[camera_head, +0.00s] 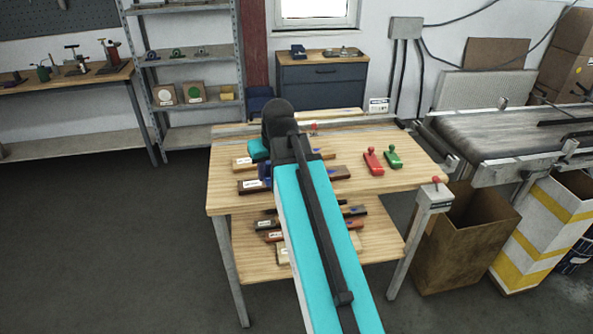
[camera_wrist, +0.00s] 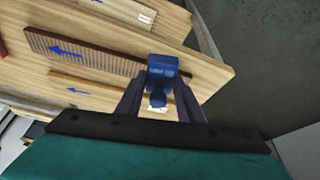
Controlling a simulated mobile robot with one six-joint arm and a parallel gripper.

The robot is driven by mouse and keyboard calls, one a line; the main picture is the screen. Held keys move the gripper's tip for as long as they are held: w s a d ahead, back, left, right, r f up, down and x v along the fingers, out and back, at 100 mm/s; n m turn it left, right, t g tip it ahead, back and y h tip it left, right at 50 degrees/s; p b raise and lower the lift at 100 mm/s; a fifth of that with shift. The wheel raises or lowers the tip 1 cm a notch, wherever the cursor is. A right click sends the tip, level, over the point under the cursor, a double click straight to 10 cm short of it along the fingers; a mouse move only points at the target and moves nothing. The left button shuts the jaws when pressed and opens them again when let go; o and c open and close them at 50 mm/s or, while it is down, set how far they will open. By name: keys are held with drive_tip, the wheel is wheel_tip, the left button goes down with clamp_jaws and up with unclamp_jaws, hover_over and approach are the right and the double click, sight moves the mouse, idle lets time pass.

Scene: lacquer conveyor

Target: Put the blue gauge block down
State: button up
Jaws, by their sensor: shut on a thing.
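The blue gauge block (camera_wrist: 162,70) shows in the wrist view between the two dark fingers of my gripper (camera_wrist: 160,98), which is shut on it. The block has a small pale label. It is held over the wooden table (camera_wrist: 210,75), near its edge; the gap between block and tabletop cannot be told. In the camera_head view my gripper (camera_head: 264,171) is over the left half of the table, largely hidden by my arm. A small dark blue patch there may be the block.
Brown strips (camera_wrist: 100,52) with blue arrows lie on the tabletop. A red tool (camera_head: 373,161) and a green tool (camera_head: 393,157) lie to the right. A lower shelf (camera_head: 375,240) holds more strips. A cardboard bin (camera_head: 465,235) and a conveyor (camera_head: 500,132) stand at the right.

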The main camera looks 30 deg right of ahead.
drive_tip(key=w+a+r+n, duration=0.1)
drive_tip(key=a+r, duration=0.2)
drive_tip(key=a, duration=1.5)
drive_tip(key=shift+w+n+y, duration=0.2)
drive_tip(key=shift+n+y, duration=0.1)
